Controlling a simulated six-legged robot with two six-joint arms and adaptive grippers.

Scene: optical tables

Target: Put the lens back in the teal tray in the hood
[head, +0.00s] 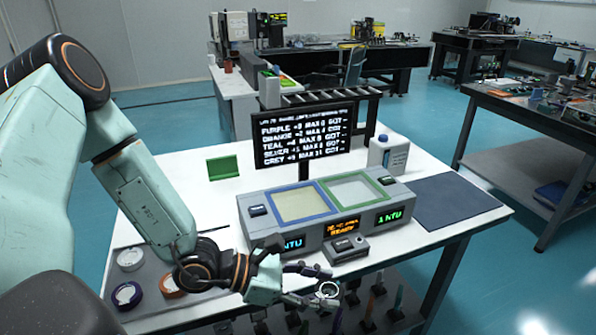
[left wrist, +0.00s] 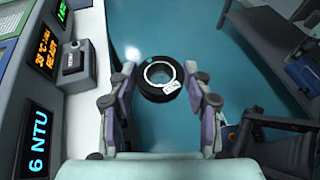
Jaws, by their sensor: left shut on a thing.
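My left gripper (head: 318,284) is shut on a lens (head: 328,290) and holds it out past the front edge of the white table. In the left wrist view the lens (left wrist: 160,79) is a dark ring with a pale inner rim and a small white label, between the two fingertips (left wrist: 160,72). Blue floor shows behind it. I see neither a hood nor a teal tray. My right gripper is out of view.
A grey two-window instrument (head: 322,209) stands on the white table (head: 195,165), with a screen (head: 303,136) behind it. A grey tray (head: 147,308) with several ringed parts lies at left. A dark mat (head: 455,200) lies at right. Blue floor is open to the right.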

